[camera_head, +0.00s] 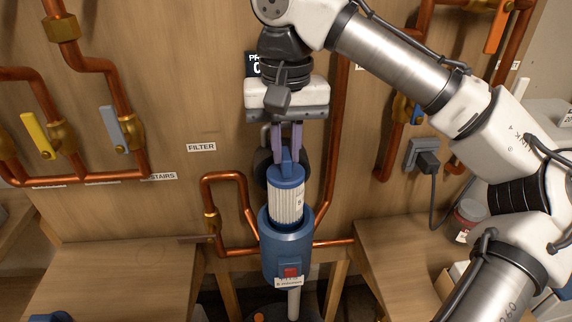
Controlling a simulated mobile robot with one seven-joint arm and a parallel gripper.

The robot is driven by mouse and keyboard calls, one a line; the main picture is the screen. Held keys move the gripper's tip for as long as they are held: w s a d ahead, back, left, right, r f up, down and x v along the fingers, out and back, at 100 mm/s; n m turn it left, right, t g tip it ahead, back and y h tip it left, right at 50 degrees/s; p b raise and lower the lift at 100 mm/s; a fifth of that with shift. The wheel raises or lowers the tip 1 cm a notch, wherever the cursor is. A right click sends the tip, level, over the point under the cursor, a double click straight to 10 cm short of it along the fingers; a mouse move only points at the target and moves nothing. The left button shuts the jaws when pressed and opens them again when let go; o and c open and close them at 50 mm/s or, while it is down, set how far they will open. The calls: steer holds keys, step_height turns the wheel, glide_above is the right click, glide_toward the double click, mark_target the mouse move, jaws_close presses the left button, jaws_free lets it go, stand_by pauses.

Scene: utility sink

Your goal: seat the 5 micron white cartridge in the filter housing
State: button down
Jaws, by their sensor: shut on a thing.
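My gripper (290,152) points down from above and is shut on the blue top of the cartridge. Most of the white pleated part shows above the housing's rim. The cartridge's lower end is hidden inside the housing, so I cannot tell how it sits there. A red button (291,271) is on the housing's front.
Copper pipes run along the wooden wall, with a yellow-handled valve (38,134) and a grey-handled valve (112,128) at left. A pipe loop (211,192) is beside the housing. Wooden benches (110,285) flank it. A cabled plug (428,160) is at right, near a jar (468,215).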

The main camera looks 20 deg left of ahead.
steer(key=f, duration=0.3)
steer(key=shift+s+d+f, duration=0.15)
steer(key=shift+s+f, duration=0.05)
steer(key=shift+s, duration=0.15)
steer(key=shift+s+f, duration=0.1)
steer(key=shift+s, duration=0.05)
steer(key=shift+f, duration=0.1)
steer(key=c, duration=1.8)
jaws_free()
steer(key=shift+w+f, duration=0.2)
steer(key=shift+w, duration=0.05)
steer(key=o, duration=0.3)
steer(key=shift+s+r, duration=0.1)
steer(key=shift+o, duration=0.3)
steer(key=shift+r, duration=0.3)
steer(key=shift+o, duration=0.2)
steer(key=r, duration=1.1)
steer(key=shift+w+r, duration=0.3)
steer(key=shift+w, duration=0.05)
